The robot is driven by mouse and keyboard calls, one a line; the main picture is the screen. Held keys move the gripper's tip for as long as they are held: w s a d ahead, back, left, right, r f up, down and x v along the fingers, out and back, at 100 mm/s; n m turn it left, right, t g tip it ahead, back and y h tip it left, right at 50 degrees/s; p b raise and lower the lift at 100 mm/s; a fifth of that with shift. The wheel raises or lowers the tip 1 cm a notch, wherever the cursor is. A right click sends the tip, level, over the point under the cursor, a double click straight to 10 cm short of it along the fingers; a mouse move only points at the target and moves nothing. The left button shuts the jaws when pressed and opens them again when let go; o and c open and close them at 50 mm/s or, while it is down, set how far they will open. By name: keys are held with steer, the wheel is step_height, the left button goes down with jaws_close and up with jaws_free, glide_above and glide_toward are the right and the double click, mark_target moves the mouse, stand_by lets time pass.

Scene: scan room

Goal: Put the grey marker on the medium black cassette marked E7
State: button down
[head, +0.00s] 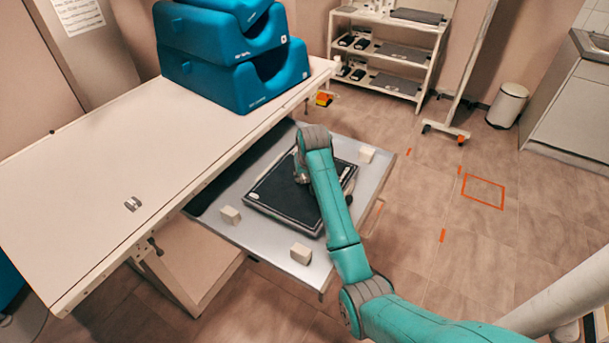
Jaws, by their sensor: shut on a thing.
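A black cassette (268,202) with a pale edge lies flat in the grey metal tray (222,197) that sticks out from under the white table. Its marking is too small to read. I cannot tell if the held thing touches the cassette. A small grey metallic object (132,204) lies on the white tabletop to the left. I cannot make out any grey marker for certain.
Several pale blocks, such as this one (300,253), sit around the cassette in the tray. Blue foam supports (232,62) are stacked on the far end of the white table (85,165). A shelf rack (390,55) stands behind. The floor to the right is open.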

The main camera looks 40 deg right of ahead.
steer(key=shift+f, duration=0.1)
steer(key=c, duration=0.8)
jaws_free()
steer(key=shift+o, duration=0.2)
steer(key=v, duration=1.2)
